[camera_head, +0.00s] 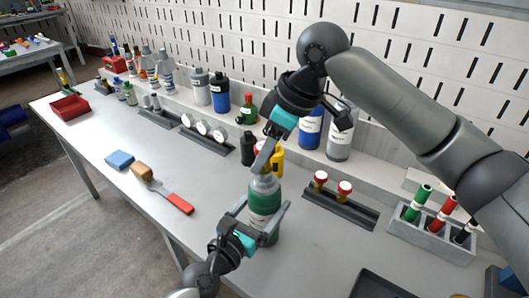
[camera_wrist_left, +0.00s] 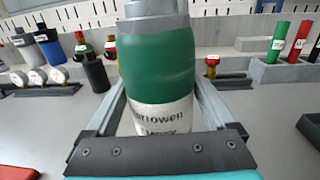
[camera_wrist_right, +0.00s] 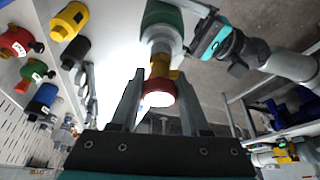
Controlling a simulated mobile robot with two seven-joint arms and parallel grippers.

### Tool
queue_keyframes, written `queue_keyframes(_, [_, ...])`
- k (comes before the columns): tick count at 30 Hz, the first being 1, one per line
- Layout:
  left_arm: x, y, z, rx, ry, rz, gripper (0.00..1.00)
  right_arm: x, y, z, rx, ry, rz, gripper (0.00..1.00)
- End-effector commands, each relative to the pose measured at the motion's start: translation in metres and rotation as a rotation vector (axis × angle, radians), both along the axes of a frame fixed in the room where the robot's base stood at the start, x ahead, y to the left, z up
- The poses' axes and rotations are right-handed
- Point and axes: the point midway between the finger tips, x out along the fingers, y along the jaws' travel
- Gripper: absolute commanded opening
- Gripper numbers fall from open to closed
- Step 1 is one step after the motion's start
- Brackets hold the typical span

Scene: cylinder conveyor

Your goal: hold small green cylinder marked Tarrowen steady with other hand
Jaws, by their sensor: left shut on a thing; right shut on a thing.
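The green cylinder (camera_head: 264,197) with a grey shoulder stands upright at the front of the bench. In the left wrist view, the green cylinder (camera_wrist_left: 158,70) has a white label reading "Tarrowen". My left gripper (camera_head: 263,208) is shut around its body, one finger on each side. My right gripper (camera_head: 265,163) reaches down from above to the cylinder's top. In the right wrist view, its fingers are shut on a brass valve fitting with a red-rimmed end (camera_wrist_right: 158,92). The fingers partly hide this fitting in the head view.
A yellow cylinder (camera_head: 278,161) and a black one (camera_head: 248,150) stand close behind. A rack with two red-topped fittings (camera_head: 340,209) and a grey holder with coloured tubes (camera_head: 430,236) are to the right. A red-handled brush (camera_head: 178,202) and blue sponge (camera_head: 119,159) lie left.

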Motion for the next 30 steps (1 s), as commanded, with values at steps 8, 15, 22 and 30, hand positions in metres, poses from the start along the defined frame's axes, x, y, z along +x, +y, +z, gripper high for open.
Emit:
queue_keyframes(8, [0.0002, 0.0001, 0.0003, -0.001, -0.001, 0.0, 0.22, -0.0009, 0.0005, -0.0001, 0.0, 0.0, -0.102, 0.0])
queue_keyframes(15, [0.0002, 0.0001, 0.0003, -0.001, 0.0, 0.0, 0.22, -0.001, 0.0008, -0.0003, 0.001, 0.0, -0.339, 0.0])
queue_keyframes(22, [0.0002, 0.0001, 0.0002, -0.001, 0.0, 0.001, 0.22, -0.0004, 0.0003, -0.0005, 0.0, 0.0, -0.499, 0.48])
queue_keyframes(30, [0.0002, 0.0001, 0.0002, -0.001, 0.0, 0.001, 0.22, -0.0001, 0.0001, -0.0004, -0.001, 0.001, -0.495, 0.78])
